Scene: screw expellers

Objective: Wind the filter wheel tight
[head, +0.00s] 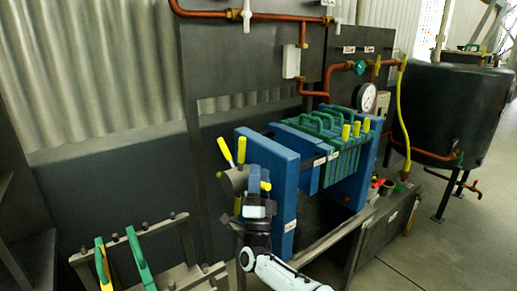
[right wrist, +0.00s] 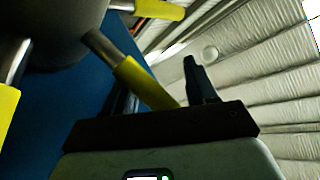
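The filter wheel (head: 234,180) is a grey hub with yellow-tipped spokes on the left blue end plate of the filter press (head: 312,150). My right gripper (head: 258,190) is at the wheel's right side, close to its lower right spokes. In the right wrist view, the grey hub (right wrist: 60,25) fills the upper left. One yellow spoke grip (right wrist: 147,82) reaches down between my two dark fingers (right wrist: 165,88), which stand apart. Whether a finger touches the grip I cannot tell. My left gripper is out of view.
Green-handled plates (head: 325,125) hang in the press. A rack with green and yellow plates (head: 138,258) stands at the lower left. Copper pipes (head: 255,16) and a pressure gauge (head: 366,97) are behind. A dark tank (head: 445,108) stands right; floor at lower right is clear.

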